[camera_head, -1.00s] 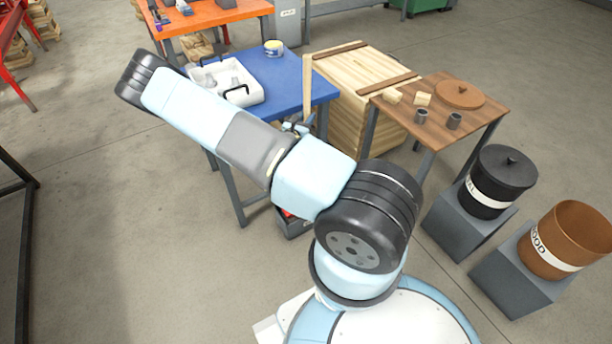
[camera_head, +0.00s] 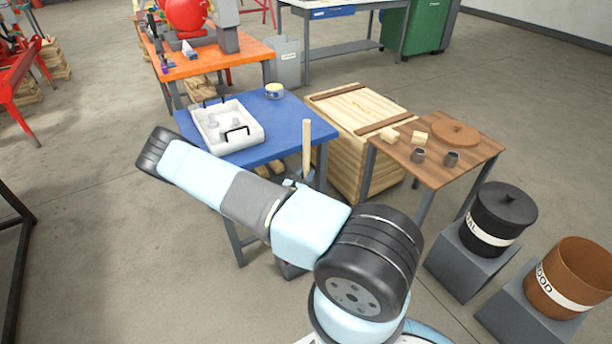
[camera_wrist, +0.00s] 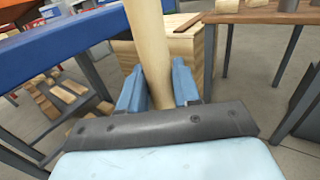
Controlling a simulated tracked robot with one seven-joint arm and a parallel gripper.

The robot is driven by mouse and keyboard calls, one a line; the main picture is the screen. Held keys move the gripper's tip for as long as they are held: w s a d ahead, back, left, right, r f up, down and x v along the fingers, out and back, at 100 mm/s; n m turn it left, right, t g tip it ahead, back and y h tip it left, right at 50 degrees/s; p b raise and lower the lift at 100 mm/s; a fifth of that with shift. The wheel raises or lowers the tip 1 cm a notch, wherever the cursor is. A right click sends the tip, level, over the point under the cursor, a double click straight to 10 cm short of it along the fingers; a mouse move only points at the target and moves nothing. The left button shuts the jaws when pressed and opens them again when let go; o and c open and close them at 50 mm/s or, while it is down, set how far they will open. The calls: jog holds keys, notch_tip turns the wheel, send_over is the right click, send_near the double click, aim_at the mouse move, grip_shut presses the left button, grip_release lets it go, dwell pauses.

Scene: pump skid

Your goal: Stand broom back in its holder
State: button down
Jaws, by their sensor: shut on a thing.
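The broom shows only as a pale wooden handle (camera_head: 307,148), standing nearly upright beside the front right corner of the blue table. In the wrist view the handle (camera_wrist: 150,45) runs up between the two blue fingers and out of the top of the picture. My gripper (camera_wrist: 158,88) is shut on the handle. In the head view my gripper (camera_head: 295,183) is mostly hidden behind my arm. The broom's head and lower end are hidden. I cannot make out the broom's holder in either view.
The blue table (camera_head: 275,120) carries a white tray (camera_head: 228,127) and a small tin (camera_head: 274,91). A wooden crate (camera_head: 345,130) and a brown table (camera_head: 455,148) stand to the right. Black (camera_head: 498,215) and brown (camera_head: 568,278) bins stand at right.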

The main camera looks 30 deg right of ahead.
jog(key=c, duration=0.8)
grip_release()
jog(key=shift+f, duration=0.15)
jog(key=v, duration=1.2)
jog(key=s+a+r+m+g+y, duration=0.15)
jog(key=s+r+m+g, duration=0.35)
jog(key=r+m, duration=0.7)
jog(key=s+r+m+g+y, duration=0.3)
jog(key=r+m+g, duration=0.35)
jog(key=r, duration=1.15)
jog(key=s+a+r+m+t+y, duration=0.2)
jog(key=s+a+r+y, duration=0.1)
jog(key=s+r, duration=0.3)
jog(key=s+a+r+m+t+y, duration=0.2)
jog(key=s+r, duration=0.4)
jog(key=r, duration=0.4)
jog(key=s+a+r+m+t+y, duration=0.2)
jog(key=s+a+r+y, duration=0.2)
jog(key=s+r, duration=0.3)
jog(key=shift+s+a+r+m+t+y, duration=0.1)
jog(key=shift+a+r+m+t+y, duration=0.1)
jog(key=shift+r+y, duration=0.25)
jog(key=shift+s+a+r+m+t+y, duration=0.15)
jog(key=shift+r+y, duration=0.15)
jog(key=shift+r, duration=0.15)
jog(key=shift+w+d, duration=0.1)
